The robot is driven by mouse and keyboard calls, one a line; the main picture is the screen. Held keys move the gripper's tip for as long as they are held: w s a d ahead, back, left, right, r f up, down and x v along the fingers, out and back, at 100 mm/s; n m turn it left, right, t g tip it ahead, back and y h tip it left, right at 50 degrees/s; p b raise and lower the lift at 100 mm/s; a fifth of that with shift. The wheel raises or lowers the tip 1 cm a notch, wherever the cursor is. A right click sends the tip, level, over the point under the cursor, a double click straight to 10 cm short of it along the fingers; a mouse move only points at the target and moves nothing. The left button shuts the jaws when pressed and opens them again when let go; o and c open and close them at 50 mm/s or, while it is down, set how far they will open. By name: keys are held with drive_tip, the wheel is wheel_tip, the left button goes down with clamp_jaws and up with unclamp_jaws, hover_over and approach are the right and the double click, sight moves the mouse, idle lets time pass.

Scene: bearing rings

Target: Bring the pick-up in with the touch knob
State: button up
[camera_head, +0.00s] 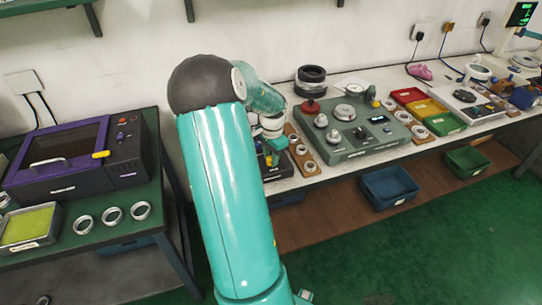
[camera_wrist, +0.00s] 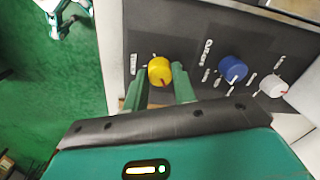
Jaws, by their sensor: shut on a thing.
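In the wrist view, a yellow knob (camera_wrist: 160,71) with a red pointer mark stands on a dark panel (camera_wrist: 200,36). My gripper (camera_wrist: 161,82) has its two green fingers on either side of the knob and is shut on it. A blue knob (camera_wrist: 232,68) and a white knob (camera_wrist: 273,86) sit to the right on the same panel. White labels lie beside the knobs; I cannot read which is the touch knob. In the head view, my gripper is mostly hidden behind my arm near a small dark box (camera_head: 279,168). The pick-up cannot be made out.
A grey-green tester (camera_head: 352,139) stands right of the dark box, with a wooden strip of rings (camera_head: 301,150) between them. Red, yellow and green trays (camera_head: 444,124) are further right. A purple machine (camera_head: 75,160) stands on the left table.

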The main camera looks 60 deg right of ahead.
drive_tip(key=shift+m, duration=1.2)
drive_tip(key=o, duration=1)
drive_tip(key=r, duration=1.4)
drive_tip(key=shift+s+a, duration=0.15)
drive_tip(key=shift+s, duration=0.05)
drive_tip(key=shift+f, duration=0.1)
